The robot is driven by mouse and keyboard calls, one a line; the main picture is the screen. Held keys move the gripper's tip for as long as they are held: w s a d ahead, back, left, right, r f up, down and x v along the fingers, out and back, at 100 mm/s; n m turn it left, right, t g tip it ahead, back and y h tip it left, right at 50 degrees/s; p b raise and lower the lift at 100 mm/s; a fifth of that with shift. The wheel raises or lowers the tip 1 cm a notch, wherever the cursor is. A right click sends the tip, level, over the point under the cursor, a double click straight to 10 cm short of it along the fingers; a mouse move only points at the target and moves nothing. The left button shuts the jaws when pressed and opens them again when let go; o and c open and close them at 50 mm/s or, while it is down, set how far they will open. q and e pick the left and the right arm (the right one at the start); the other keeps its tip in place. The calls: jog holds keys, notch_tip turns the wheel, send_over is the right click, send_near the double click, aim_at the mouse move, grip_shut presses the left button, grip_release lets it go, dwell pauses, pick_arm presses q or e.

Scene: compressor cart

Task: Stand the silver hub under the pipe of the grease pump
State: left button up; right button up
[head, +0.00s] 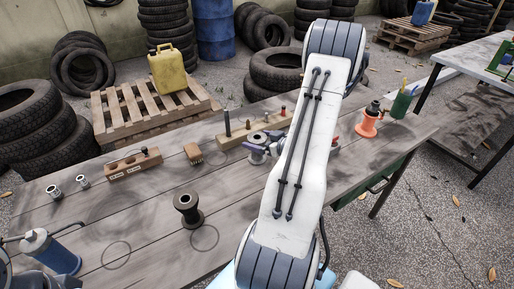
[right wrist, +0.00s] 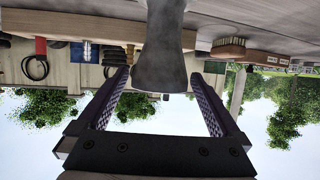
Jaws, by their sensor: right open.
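The silver hub (head: 257,153) stands on the wooden table towards its right half, partly covered by my right gripper (head: 261,143). In the right wrist view, which is upside down, the silver hub (right wrist: 161,62) sits between the two open purple fingers of my right gripper (right wrist: 161,78), with gaps on both sides. A dark brown hub (head: 187,209) stands alone nearer the front. My left gripper is out of view.
A wooden block with pegs (head: 236,134) is behind the silver hub. A brush (head: 193,153), a wooden holder (head: 132,163), small metal fittings (head: 54,192) and an orange item (head: 367,124) also stand on the table. The front-left boards are mostly clear, with faint ring marks.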

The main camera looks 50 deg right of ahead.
jog(key=shift+w+f, duration=0.2)
jog(key=shift+w, duration=0.3)
jog(key=c, duration=1.5)
grip_shut()
jog(key=shift+r, duration=0.15)
